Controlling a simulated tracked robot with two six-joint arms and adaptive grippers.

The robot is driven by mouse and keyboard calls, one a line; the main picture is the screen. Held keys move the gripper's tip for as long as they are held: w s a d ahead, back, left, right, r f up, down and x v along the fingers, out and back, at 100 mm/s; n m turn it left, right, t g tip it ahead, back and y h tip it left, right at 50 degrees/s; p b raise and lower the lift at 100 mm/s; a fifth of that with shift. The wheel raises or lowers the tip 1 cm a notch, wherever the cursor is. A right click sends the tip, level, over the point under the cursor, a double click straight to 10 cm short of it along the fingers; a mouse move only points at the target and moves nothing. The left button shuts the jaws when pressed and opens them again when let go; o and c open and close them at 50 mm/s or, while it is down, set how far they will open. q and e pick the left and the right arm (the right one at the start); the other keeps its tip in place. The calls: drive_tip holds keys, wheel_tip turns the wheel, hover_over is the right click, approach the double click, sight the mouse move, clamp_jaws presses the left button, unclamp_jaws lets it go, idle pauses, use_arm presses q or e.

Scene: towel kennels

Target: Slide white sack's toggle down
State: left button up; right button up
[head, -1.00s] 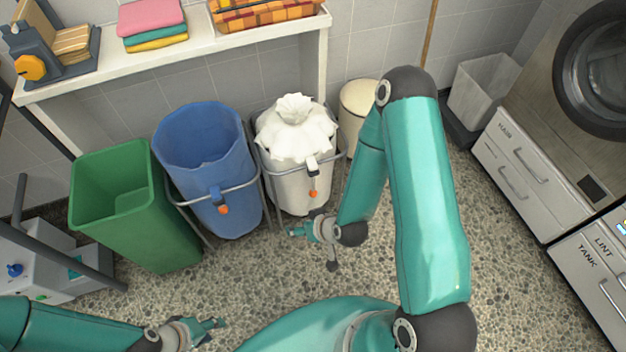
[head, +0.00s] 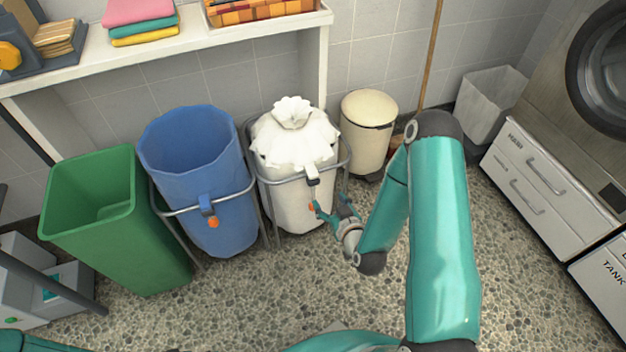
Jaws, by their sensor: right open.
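The white sack (head: 295,148) hangs in a metal hoop stand, its neck gathered in a ruffle at the top. I cannot tell whether a finger touches the cord. My left gripper is out of view.
A blue sack (head: 205,165) in its own stand and a green bin (head: 100,225) stand to the left. A cream pedal bin (head: 368,125) is behind on the right. A shelf (head: 180,50) runs above. Speckled floor in front is clear.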

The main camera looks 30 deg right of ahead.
sight(314, 181)
drive_tip(key=b+x, duration=0.1)
drive_tip(key=x, duration=1.3)
drive_tip(key=shift+w+d+f, duration=0.1)
drive_tip(key=shift+w+f, duration=0.05)
drive_tip(key=shift+w, duration=0.1)
drive_tip(key=shift+c, duration=0.2)
clamp_jaws()
